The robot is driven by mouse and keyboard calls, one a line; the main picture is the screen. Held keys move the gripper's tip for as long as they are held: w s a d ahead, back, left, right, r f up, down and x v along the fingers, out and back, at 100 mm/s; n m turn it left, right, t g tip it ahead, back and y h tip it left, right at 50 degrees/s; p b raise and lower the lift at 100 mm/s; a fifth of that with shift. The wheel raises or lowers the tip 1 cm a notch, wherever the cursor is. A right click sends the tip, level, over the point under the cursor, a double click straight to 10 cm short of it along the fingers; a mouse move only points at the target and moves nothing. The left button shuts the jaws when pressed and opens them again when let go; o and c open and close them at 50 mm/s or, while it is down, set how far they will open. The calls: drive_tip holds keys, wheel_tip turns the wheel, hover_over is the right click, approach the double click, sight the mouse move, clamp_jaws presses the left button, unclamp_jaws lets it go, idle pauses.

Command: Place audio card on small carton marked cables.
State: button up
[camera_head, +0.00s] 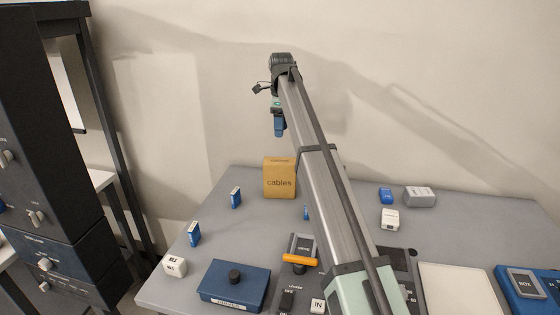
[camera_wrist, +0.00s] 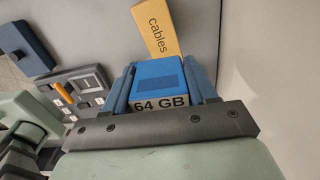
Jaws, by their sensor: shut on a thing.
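The small carton marked cables (camera_head: 280,180) is a tan box standing upright at the back left of the grey table. It also shows at the top of the wrist view (camera_wrist: 156,25). My gripper (camera_head: 279,129) is raised in the air above the carton in the head view, apart from it. In the wrist view its blue fingers (camera_wrist: 161,82) are shut on a blue card (camera_wrist: 158,76) with a white label reading 64 GB. I cannot read the word audio on it. The carton's top shows no object on it.
Small blue cards (camera_head: 236,197) (camera_head: 194,234) stand on the left of the table. A blue box with a black knob (camera_head: 234,286), a white cube (camera_head: 174,266) and a control panel are in front. A blue block (camera_head: 386,196) and grey box (camera_head: 420,197) sit back right.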

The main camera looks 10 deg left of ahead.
sight(281, 161)
drive_tip(key=shift+f, duration=5.05)
drive_tip(key=shift+f, duration=0.15)
drive_tip(key=o, duration=1)
drive_tip(key=shift+o, duration=0.2)
wheel_tip(281, 161, up, 12)
drive_tip(key=shift+r, duration=0.2)
